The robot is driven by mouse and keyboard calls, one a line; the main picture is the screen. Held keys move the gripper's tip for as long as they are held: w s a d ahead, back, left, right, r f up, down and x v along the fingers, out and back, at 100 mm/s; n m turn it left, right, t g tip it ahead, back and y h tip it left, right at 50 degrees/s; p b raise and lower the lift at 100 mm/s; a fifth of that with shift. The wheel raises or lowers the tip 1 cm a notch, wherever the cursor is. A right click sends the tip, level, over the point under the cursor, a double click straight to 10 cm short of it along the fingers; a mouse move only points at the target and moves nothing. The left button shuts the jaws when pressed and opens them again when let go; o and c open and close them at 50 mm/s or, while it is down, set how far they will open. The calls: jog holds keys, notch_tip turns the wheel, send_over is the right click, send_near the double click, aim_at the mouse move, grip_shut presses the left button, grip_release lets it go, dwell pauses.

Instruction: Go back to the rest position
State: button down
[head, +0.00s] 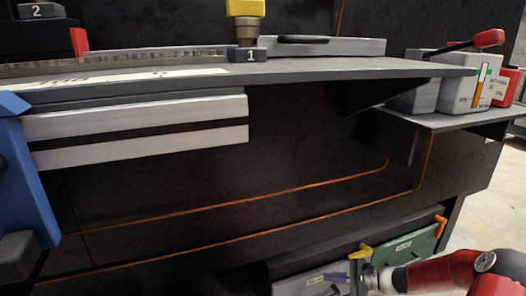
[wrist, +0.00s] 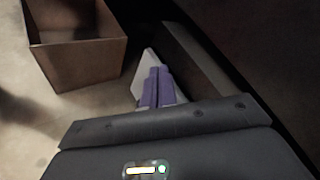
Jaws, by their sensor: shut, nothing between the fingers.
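A dark worktop (head: 300,70) crosses the head view, with a yellow-topped tool (head: 246,22) on it. A green drawer (head: 408,253) is near my arm. A brown open box (wrist: 80,60) stands on the floor.

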jog(key=s+a+r+n+g+h+p, duration=0.1)
jog(key=s+a+r+n+h, duration=0.25)
jog(key=s+r, duration=0.45)
jog(key=s+a+r+n+g+h+p, duration=0.1)
jog(key=s+a+r+n+h+p, duration=0.1)
jog(key=s+r+n+h, duration=0.5)
jog(key=s+a+r+n+g+h+p, duration=0.1)
jog(key=s+a+r+n, duration=0.15)
jog(key=s+r, duration=0.6)
jog(key=s+d+r+n+t+h+p, duration=0.1)
jog(key=s+r+n+t+h, duration=0.1)
jog(key=s+r, duration=0.5)
jog(key=shift+d+r+t, duration=0.25)
jog(key=shift+r+t, duration=0.05)
jog(key=shift+t, duration=0.3)
jog(key=shift+s, duration=0.1)
